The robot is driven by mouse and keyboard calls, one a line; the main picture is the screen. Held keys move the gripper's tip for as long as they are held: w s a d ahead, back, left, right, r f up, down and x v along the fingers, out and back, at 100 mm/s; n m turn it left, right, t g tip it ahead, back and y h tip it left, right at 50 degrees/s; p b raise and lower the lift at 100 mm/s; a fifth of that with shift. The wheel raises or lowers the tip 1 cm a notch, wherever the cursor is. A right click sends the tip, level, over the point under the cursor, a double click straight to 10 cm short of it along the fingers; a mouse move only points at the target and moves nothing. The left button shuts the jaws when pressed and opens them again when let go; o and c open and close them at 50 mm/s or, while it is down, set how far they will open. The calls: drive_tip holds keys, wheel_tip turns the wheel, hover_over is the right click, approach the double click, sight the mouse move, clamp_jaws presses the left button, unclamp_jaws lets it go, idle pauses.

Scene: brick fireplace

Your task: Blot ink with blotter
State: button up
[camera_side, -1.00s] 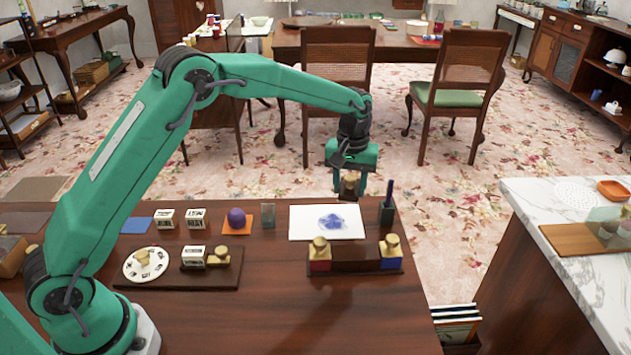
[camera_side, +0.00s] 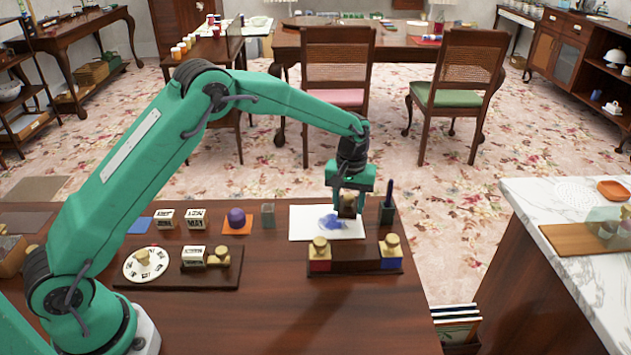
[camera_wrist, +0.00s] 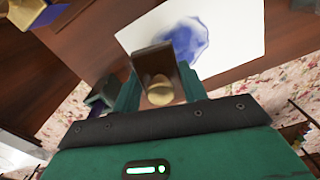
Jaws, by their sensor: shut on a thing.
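The white paper (camera_side: 303,228) lies near the far edge of the desk with a blue ink patch (camera_side: 332,222) on it. The ink patch also shows in the wrist view (camera_wrist: 188,42). My gripper (camera_side: 349,200) is shut on the blotter (camera_side: 347,206), a dark brown block with a brass-coloured knob. In the wrist view the knob (camera_wrist: 160,90) sits between the fingers and the block covers the near edge of the ink. The blotter is over the right part of the paper beside the ink; whether it touches the paper I cannot tell.
A dark pen holder (camera_side: 387,213) with a pen stands just right of the paper. A wooden rack (camera_side: 355,262) with two knobbed stamps is in front. A grey-green block (camera_side: 268,214) stands to the left. The desk front is clear.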

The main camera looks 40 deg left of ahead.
sight(316, 222)
wheel_tip(316, 222, down, 2)
drive_tip(key=shift+s+a+f, duration=0.3)
drive_tip(key=shift+s+a, duration=0.15)
drive_tip(key=shift+a, duration=0.05)
drive_tip(key=shift+c, duration=0.4)
drive_tip(key=shift+s+a+f, duration=0.1)
drive_tip(key=shift+s+a, duration=2.1)
drive_tip(key=shift+s, duration=0.05)
drive_tip(key=shift+w+d, duration=2.7)
drive_tip(key=shift+d, duration=0.1)
drive_tip(key=shift+s+a, duration=2.75)
drive_tip(key=shift+s, duration=0.05)
drive_tip(key=shift+w+d, duration=2.65)
drive_tip(key=shift+d, duration=0.05)
wheel_tip(316, 222, up, 2)
drive_tip(key=shift+w+r, duration=0.1)
drive_tip(key=shift+r, duration=3.05)
